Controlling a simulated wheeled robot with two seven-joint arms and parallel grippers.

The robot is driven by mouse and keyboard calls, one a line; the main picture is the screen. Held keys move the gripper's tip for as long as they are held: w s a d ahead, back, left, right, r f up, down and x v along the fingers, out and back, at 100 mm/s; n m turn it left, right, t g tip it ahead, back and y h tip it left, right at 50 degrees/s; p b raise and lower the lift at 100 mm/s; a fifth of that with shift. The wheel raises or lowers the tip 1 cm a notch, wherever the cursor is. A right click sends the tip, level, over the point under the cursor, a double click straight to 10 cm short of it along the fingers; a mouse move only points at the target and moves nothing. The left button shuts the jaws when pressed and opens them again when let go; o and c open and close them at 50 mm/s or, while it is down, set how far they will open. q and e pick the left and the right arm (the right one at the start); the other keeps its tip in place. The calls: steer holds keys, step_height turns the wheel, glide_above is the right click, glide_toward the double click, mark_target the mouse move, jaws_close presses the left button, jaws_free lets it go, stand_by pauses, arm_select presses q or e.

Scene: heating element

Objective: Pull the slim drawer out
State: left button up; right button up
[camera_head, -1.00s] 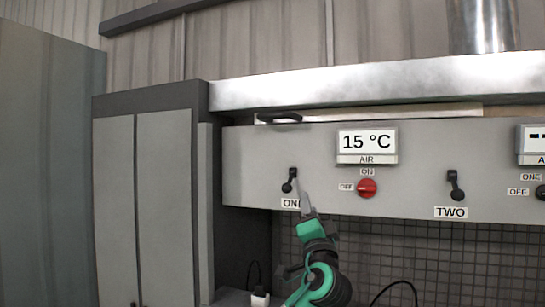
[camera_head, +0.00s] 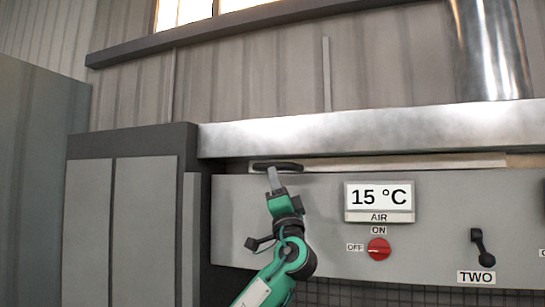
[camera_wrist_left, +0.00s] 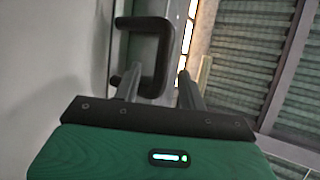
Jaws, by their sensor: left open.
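The slim drawer (camera_head: 400,163) shows as a pale narrow strip above the grey control panel, under the metal ledge. Its dark handle (camera_head: 276,166) sticks out at the strip's left end. My left gripper (camera_head: 273,173) is at the handle from below in the head view. In the left wrist view the handle (camera_wrist_left: 162,50) is a dark U-shaped bar on a pale face. The open fingers of my left gripper (camera_wrist_left: 159,72) point at it, with the near end of its bar between them. I cannot tell whether they touch it. My right gripper is not in view.
The control panel carries a 15 °C display (camera_head: 378,197), a red knob (camera_head: 379,249) and a black switch (camera_head: 482,247) marked TWO. A grey cabinet (camera_head: 140,230) stands to the left. The metal ledge (camera_head: 340,132) runs just above the drawer.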

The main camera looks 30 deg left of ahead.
arm_select(q)
steer(key=x, duration=0.1)
steer(key=p+x, duration=0.2)
steer(key=x, duration=0.1)
steer(key=shift+s+d+r, duration=0.2)
steer(key=shift+d+r, duration=0.1)
steer(key=shift+w+a+r+p, duration=0.25)
steer(key=shift+a+r+p, duration=0.1)
steer(key=shift+p, duration=0.1)
steer(key=shift+w+a, duration=0.15)
steer(key=shift+a, duration=0.05)
steer(key=shift+d, duration=0.1)
steer(key=shift+c, duration=0.5)
jaws_close()
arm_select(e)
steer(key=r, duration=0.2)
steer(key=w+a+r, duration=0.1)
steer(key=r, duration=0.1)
